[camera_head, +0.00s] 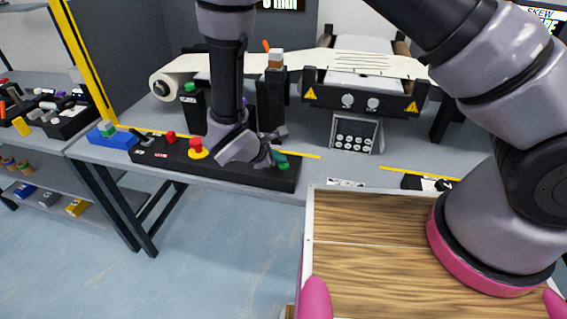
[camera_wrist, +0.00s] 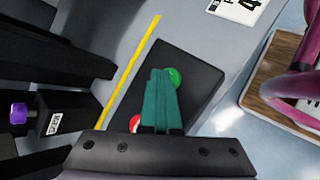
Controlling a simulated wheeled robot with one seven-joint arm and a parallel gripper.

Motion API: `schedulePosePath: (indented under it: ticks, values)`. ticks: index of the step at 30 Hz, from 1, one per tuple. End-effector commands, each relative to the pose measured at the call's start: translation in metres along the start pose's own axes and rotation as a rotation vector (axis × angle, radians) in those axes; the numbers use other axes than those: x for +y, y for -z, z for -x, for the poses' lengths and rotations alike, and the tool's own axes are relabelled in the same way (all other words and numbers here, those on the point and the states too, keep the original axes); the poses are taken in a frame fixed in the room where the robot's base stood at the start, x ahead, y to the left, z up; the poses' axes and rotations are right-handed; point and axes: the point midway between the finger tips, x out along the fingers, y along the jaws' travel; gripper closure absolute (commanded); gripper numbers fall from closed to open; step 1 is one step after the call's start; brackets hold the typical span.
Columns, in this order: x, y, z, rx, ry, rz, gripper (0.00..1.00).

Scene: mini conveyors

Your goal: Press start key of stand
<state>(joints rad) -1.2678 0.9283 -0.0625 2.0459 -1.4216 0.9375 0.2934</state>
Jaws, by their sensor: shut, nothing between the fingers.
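The stand's long black control panel (camera_head: 163,160) lies along the table's front edge. It carries a red button, a red mushroom button with a yellow ring (camera_head: 198,149), and a green button (camera_head: 283,166) near its right end. My gripper (camera_head: 276,155) is over that right end, its teal fingers pointing down. In the wrist view the teal fingers (camera_wrist: 160,74) are together with nothing between them. Their tips are right beside the green button (camera_wrist: 174,77) and cover part of it. I cannot tell whether they touch it. A red button (camera_wrist: 136,123) is partly hidden behind the fingers.
A conveyor with a cream belt (camera_head: 400,66) stands behind the panel. A keypad box (camera_head: 353,134) is to the right. A blue block (camera_head: 118,139) with a green top is at the left. In the wrist view, a black block with a purple knob (camera_wrist: 19,113) is at left.

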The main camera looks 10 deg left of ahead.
Motion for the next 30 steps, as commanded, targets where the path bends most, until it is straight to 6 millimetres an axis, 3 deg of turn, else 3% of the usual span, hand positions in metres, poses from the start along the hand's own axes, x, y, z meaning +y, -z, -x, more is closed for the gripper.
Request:
schedulePosePath:
  ticks: [23,30]
  values:
    - [0.009,-0.009,0.012,0.0,0.0,0.0,1.0]
    - [0.019,-0.018,0.025,0.002,0.0,-0.002,1.0]
